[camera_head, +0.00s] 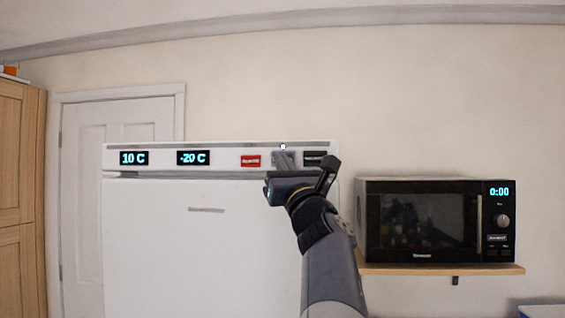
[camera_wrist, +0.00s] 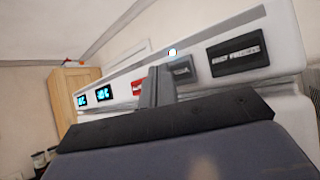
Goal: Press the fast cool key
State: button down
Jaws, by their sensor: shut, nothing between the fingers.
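The fridge (camera_head: 160,240) has a white control panel along its top. The panel bears a red key (camera_head: 250,161), a grey key (camera_head: 291,155) and a black key (camera_head: 315,158); their labels are too small to read surely. In the wrist view the red key (camera_wrist: 137,88), grey key (camera_wrist: 182,69) and black key (camera_wrist: 238,54) run up to the right. My gripper (camera_head: 284,161) is shut and empty, its tip in front of the grey key and hiding part of it. In the wrist view my gripper (camera_wrist: 160,84) overlaps the grey key's left side; I cannot tell whether it touches.
Two lit displays (camera_head: 133,158) (camera_head: 193,157) sit left on the panel. A small white dot (camera_head: 283,147) shows above the grey key. A black microwave (camera_head: 420,222) stands on a wooden shelf (camera_head: 440,269) to the right. A wooden cabinet (camera_head: 15,180) is far left.

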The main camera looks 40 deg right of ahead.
jog(key=s+a+b, duration=0.2)
jog(key=s+a, duration=0.2)
jog(key=shift+a, duration=0.3)
dwell(0.4)
jog(key=shift+w+d, duration=0.15)
